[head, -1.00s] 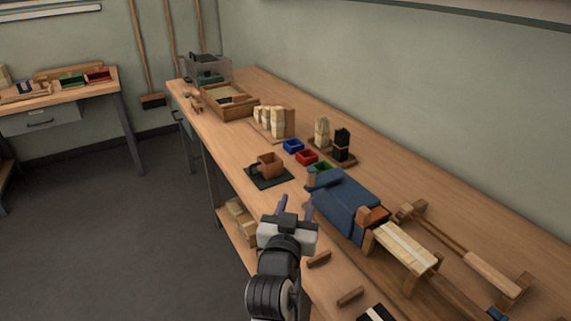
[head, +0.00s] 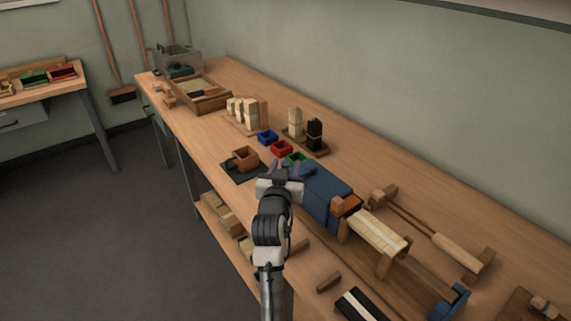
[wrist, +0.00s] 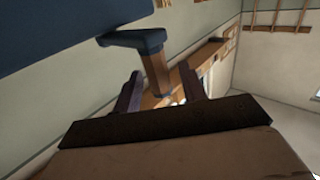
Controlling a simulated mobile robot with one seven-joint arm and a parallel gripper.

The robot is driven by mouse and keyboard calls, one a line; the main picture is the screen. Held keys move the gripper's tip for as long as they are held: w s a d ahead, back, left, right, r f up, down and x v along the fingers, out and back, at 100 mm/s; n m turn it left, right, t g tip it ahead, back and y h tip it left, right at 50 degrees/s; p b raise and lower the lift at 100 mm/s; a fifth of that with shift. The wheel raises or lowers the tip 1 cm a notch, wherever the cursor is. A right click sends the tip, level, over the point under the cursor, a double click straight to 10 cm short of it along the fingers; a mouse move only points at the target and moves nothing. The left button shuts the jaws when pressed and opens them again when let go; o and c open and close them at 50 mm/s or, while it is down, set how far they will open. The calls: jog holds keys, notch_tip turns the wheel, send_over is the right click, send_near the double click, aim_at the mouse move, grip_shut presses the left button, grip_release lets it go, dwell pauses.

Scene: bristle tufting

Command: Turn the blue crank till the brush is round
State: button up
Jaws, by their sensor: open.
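The blue machine (head: 325,195) stands on the workbench in front of my gripper; its blue body also fills the top left of the wrist view (wrist: 70,25). The blue crank arm (wrist: 135,39) carries a wooden handle (wrist: 155,72) that hangs down. My gripper (wrist: 162,72) is open, and the handle appears between its two dark fingers, with no finger visibly touching it. In the head view my gripper (head: 283,168) is at the machine's near left end and partly hides the crank. I cannot make out the brush for certain.
A brown box (head: 245,154) on a dark mat and blue (head: 267,137), red (head: 281,148) and green (head: 296,158) trays lie beyond my gripper. A small wooden block (head: 328,282) lies at the front.

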jog(key=shift+w, duration=0.2)
grip_shut()
jog(key=shift+s+d+y, duration=0.15)
jog(key=shift+y, duration=0.15)
